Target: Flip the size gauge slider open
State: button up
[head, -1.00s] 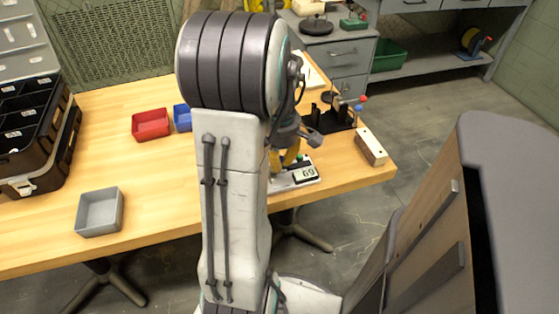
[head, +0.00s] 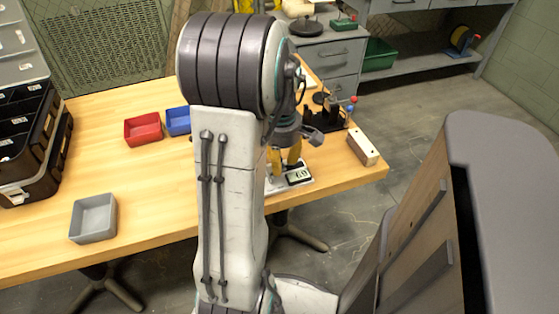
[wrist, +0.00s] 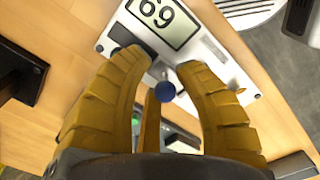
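The size gauge is a pale device with a number display (wrist: 164,14), lying on the table's right end; its display also shows in the head view (head: 298,176). In the wrist view a small blue knob (wrist: 165,91) on a pale stem shows on the gauge, probably its slider. My gripper (wrist: 163,66) has yellow fingers, spread apart on either side of the knob and stem, with visible space on both sides. I cannot tell whether the fingers touch the gauge. In the head view my gripper (head: 287,160) is directly over the gauge, partly hidden by my arm.
A wooden block (head: 362,147) and a black stand (head: 325,120) with red and blue knobs are near the gauge. Red (head: 143,129), blue (head: 178,121) and grey (head: 93,218) trays lie to the left. A black toolbox (head: 30,140) stands at the far left.

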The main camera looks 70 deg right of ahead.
notch_tip(320, 180, up, 12)
dwell(0.9)
dwell(0.7)
